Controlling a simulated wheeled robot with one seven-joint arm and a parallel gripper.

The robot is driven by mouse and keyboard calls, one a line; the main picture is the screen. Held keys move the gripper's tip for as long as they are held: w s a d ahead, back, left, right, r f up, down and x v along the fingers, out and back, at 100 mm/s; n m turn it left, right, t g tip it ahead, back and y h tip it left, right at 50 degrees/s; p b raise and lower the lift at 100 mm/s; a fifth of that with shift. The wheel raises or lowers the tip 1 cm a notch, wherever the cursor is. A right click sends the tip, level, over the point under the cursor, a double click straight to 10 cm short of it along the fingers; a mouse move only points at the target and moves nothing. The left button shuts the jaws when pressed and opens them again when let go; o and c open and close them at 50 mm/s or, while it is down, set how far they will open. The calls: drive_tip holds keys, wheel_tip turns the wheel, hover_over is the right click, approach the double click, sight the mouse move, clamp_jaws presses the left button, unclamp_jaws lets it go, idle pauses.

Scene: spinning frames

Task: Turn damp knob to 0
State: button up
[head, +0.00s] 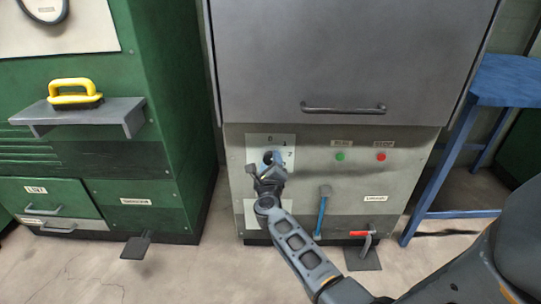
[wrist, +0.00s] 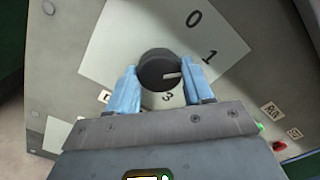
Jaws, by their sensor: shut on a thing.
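The dark round knob (wrist: 157,62) sits on a white dial plate (wrist: 118,38), on the grey machine's lower front. In the wrist view the plate shows 0, 1 and 3; a finger covers the area between 1 and 3. The knob's white pointer line points right, toward that finger, past the 1 and away from the 0. My gripper (head: 269,164) reaches the plate, and its two blue fingers are shut on opposite sides of the knob. In the head view my gripper hides most of the knob. I see no readable "damp" label.
Right of the dial are a green button (head: 339,156), a red button (head: 381,156) and a blue-handled lever (head: 322,213). A red-handled lever (head: 360,234) sits lower right. The grey door handle (head: 343,108) is above. A green cabinet (head: 172,100) stands left and a blue table (head: 500,82) right.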

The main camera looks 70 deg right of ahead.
drive_tip(key=n+p, duration=0.4)
drive_tip(key=n, duration=0.1)
drive_tip(key=shift+r, duration=0.2)
drive_tip(key=shift+f+n+p, duration=0.1)
drive_tip(key=shift+n+p, duration=0.8)
drive_tip(key=shift+n, duration=0.8)
drive_tip(key=o, duration=1)
drive_tip(key=shift+o, duration=0.2)
drive_tip(key=p+v, duration=0.2)
drive_tip(key=v, duration=0.6)
drive_tip(key=shift+d, duration=0.1)
